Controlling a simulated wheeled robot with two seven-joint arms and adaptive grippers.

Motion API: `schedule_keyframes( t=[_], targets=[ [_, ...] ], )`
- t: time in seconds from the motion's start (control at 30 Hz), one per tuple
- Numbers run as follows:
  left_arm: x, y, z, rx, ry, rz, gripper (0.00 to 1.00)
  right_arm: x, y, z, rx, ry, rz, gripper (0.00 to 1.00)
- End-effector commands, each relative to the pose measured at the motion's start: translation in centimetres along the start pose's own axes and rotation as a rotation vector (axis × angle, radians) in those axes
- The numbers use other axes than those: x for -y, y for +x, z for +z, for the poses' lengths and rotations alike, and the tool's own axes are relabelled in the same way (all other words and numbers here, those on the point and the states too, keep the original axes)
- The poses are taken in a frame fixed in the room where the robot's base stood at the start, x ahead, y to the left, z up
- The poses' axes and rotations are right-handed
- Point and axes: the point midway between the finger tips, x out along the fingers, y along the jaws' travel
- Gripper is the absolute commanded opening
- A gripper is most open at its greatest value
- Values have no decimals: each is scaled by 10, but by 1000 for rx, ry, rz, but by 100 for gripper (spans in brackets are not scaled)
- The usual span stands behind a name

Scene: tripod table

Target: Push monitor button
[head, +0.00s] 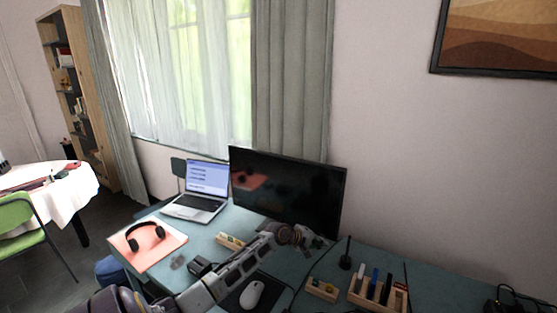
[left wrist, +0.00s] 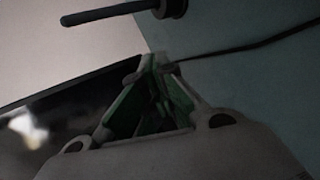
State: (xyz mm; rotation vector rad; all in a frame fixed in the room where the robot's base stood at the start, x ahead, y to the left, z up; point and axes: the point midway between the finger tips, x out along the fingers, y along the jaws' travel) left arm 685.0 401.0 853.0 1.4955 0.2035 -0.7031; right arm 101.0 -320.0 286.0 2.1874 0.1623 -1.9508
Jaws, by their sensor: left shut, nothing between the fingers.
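The black monitor (head: 288,188) stands at the back of the teal desk, its screen dark with a reflection. It also shows at the left of the left wrist view (left wrist: 55,115). My left arm reaches in from the lower left, and my left gripper (head: 316,240) is at the monitor's lower right edge. In the left wrist view my left gripper (left wrist: 152,68) is shut and empty, its fingertips close to the monitor's edge. I cannot tell whether they touch it. No monitor button can be made out. My right gripper is not in view.
A dark upright stick on a base (head: 346,255) stands just right of my gripper, with a wooden organizer (head: 378,293) in front. A mouse (head: 252,294) lies below my arm. A laptop (head: 200,190) and headphones (head: 146,236) are on the left. A cable (left wrist: 245,45) crosses the desk.

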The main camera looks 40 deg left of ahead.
Motion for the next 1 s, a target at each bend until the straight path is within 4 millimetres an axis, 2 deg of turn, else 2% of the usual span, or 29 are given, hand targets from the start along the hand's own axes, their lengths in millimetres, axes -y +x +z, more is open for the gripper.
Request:
schedule_keyframes(
  t=[1.0],
  targets=[
    [-5, 6, -4, 0, 0, 0, 0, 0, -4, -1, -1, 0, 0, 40]
  ],
)
